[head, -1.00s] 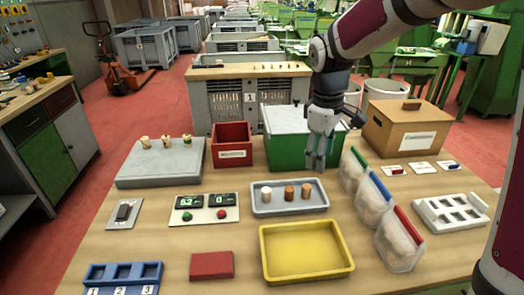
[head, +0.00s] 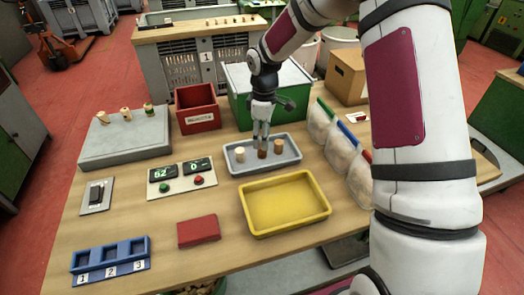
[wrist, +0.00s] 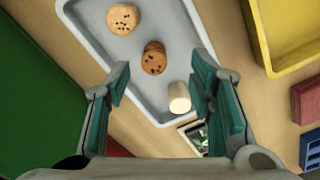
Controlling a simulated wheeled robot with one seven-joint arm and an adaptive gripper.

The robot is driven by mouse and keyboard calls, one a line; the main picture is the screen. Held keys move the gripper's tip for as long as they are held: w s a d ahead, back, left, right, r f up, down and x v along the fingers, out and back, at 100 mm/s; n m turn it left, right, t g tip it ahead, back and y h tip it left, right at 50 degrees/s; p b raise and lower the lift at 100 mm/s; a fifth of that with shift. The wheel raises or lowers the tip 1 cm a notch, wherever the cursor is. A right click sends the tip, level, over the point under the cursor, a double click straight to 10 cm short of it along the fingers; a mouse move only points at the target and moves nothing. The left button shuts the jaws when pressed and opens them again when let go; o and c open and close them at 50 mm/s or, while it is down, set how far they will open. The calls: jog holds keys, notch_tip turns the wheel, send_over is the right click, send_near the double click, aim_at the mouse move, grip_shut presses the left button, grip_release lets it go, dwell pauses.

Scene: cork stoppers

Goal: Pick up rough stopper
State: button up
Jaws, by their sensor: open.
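Three cork stoppers stand in a grey tray (head: 232,168). The left one (head: 240,154) is pale and looks smooth in the wrist view (wrist: 179,97). The middle one (head: 262,154) is darker brown; the wrist view shows it pitted with dark specks (wrist: 154,58). The right one (head: 278,147) is tan, also with dark specks in the wrist view (wrist: 123,18). Which one is meant by rough is not certain. My gripper (head: 262,145) points down, open and empty, over the middle stopper. In the wrist view that stopper shows between and beyond the fingertips.
A yellow tray (head: 246,217) lies in front, a green box (head: 240,108) behind. Clear bags with coloured clips (head: 340,150) stand right of the grey tray. A button panel (head: 181,178) and a red block (head: 198,231) are to the left. More stoppers stand on a grey slab (head: 125,148).

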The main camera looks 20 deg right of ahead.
jog(key=shift+w+f+p, duration=0.2)
jog(key=shift+w+f, duration=0.05)
jog(key=shift+f, duration=1.15)
jog(key=shift+w+f+p, duration=0.2)
jog(key=shift+f, duration=1.15)
jog(key=shift+a, duration=0.1)
jog(key=c, duration=0.8)
